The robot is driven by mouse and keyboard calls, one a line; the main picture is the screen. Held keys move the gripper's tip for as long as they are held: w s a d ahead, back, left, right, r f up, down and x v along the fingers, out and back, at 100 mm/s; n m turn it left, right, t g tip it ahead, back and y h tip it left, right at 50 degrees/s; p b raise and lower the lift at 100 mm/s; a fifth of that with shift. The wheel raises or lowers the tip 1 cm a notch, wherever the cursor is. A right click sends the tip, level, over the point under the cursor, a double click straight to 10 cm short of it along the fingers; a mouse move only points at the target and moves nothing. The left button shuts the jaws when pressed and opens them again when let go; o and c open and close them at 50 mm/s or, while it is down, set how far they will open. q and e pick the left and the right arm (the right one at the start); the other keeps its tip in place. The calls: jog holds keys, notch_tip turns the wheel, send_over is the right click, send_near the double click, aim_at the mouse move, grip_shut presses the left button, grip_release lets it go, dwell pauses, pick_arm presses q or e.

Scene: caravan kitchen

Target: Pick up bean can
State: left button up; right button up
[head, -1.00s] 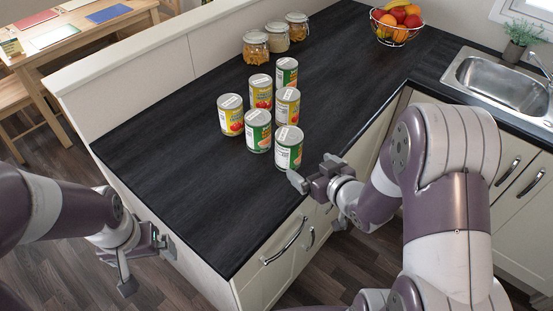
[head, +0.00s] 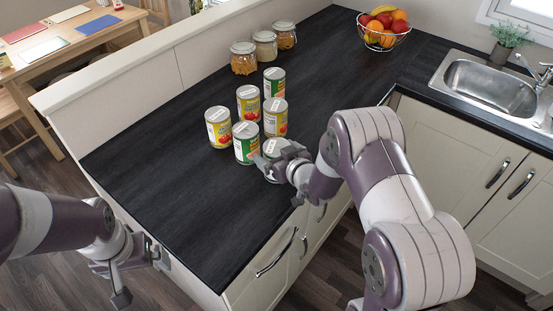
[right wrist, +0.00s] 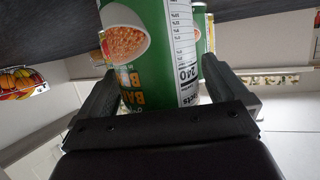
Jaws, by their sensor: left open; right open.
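The nearest bean can (head: 273,147), green with a white label band and pale lid, stands upright at the front of a can group, partly hidden by my right gripper (head: 277,160). In the right wrist view the can (right wrist: 150,45), with a bowl of beans on its label, stands between the two open fingers; I cannot tell if they touch it. Another green can (head: 246,144) is just left of it, and a third green can (head: 274,83) is at the back. My left gripper (head: 141,279) is open and empty, beyond the counter's left edge.
Several yellow cans, including one at the left (head: 218,128), stand close behind on the dark counter (head: 170,150). Glass jars (head: 243,60), a fruit basket (head: 384,30) and a sink (head: 489,86) are farther back. The counter left of the cans is clear.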

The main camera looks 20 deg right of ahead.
jog(key=shift+s+d, duration=0.1)
jog(key=c, duration=1.3)
jog(key=shift+o, duration=0.2)
jog(key=shift+r, duration=0.1)
